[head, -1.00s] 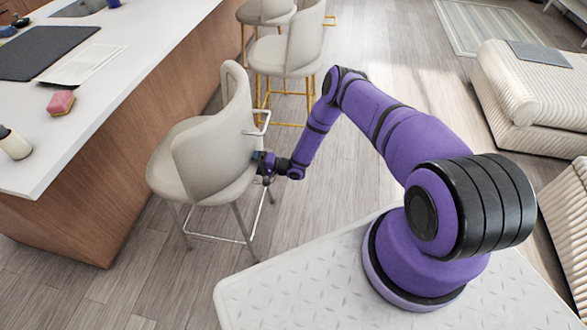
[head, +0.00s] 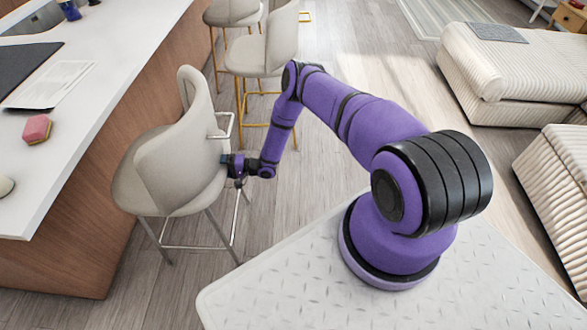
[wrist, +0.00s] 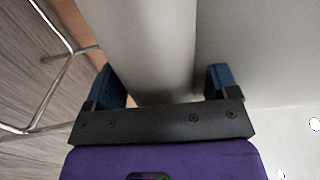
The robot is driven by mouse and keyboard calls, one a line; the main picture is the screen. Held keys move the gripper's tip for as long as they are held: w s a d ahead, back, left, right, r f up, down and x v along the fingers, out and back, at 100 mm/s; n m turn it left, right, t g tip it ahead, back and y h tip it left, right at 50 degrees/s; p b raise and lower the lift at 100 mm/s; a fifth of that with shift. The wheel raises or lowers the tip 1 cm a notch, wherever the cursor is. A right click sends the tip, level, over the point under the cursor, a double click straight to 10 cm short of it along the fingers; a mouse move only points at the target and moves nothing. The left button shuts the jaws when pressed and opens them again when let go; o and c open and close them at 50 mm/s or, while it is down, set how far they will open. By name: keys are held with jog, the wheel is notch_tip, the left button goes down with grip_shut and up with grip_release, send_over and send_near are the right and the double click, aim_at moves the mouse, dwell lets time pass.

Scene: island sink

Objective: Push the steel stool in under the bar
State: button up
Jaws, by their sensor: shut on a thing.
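The steel stool (head: 180,165) has a cream seat and curved back, with steel legs and footrest. It stands upright beside the bar (head: 70,235), its back towards my arm and its seat towards the bar's wooden front. In the head view the seat overlaps part of that wooden front; the exact gap is hard to tell. My gripper (head: 232,165) is at the right side of the stool's back, just below a steel loop. The contact itself is partly hidden.
Two cream stools with gold legs (head: 262,50) stand further along the bar. A ribbed cream sofa (head: 510,75) is at the right. The wooden floor between is clear.

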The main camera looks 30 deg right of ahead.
jog(key=shift+s+f, duration=0.1)
dwell(0.3)
jog(key=o, duration=1.7)
jog(key=shift+d, duration=0.1)
jog(key=shift+d, duration=0.1)
jog(key=v, duration=1.1)
jog(key=shift+s+d, duration=0.25)
jog(key=shift+d, duration=0.1)
